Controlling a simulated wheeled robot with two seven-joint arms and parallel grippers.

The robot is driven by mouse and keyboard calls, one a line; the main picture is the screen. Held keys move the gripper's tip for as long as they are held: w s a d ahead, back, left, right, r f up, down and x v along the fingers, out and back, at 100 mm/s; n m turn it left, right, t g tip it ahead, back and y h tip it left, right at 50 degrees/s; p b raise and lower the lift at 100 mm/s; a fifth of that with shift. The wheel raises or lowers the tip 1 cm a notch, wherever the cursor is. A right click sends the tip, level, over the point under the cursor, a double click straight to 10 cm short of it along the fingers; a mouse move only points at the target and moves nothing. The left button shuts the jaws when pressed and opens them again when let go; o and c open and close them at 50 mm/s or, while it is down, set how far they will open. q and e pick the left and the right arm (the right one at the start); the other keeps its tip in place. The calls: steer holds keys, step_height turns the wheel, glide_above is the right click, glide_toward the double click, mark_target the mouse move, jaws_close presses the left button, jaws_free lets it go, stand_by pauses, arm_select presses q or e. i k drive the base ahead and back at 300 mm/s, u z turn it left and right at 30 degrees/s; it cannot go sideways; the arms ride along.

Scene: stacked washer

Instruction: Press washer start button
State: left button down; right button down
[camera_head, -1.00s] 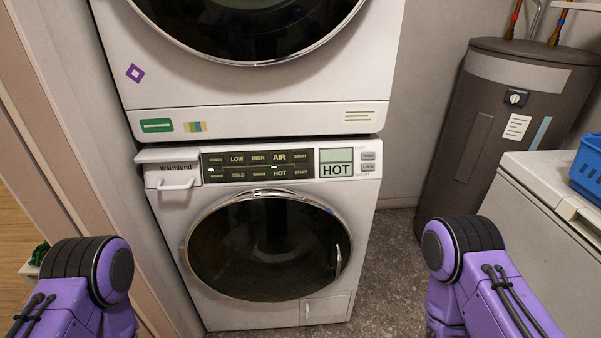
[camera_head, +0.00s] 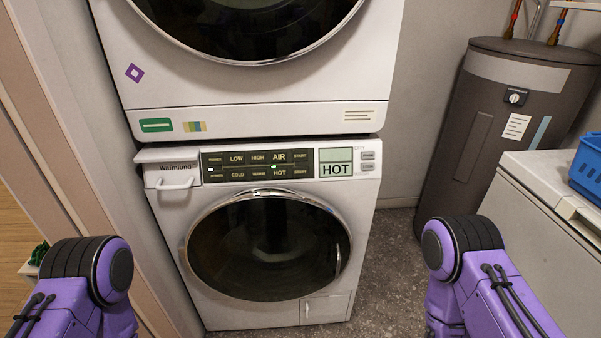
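The white washer (camera_head: 326,285) is the lower machine of the stack, with a round dark door (camera_head: 265,250) that is closed. Its dark control panel (camera_head: 258,166) has two rows of labelled buttons. A display (camera_head: 336,163) beside the panel reads HOT. Purple parts of my two arms show at the lower left and lower right, apart from the washer. Neither gripper is in view.
The dryer (camera_head: 262,120) is stacked on top. A detergent drawer (camera_head: 174,180) with a handle is left of the panel. A grey water heater (camera_head: 500,135) and a white appliance (camera_head: 535,215) with a blue basket (camera_head: 588,165) stand right. Grey floor before them is clear.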

mark_target(298, 172)
steer(key=u, duration=0.05)
steer(key=k, duration=0.5)
steer(key=u, duration=0.9)
steer(key=i, duration=0.95)
steer(key=z, duration=1)
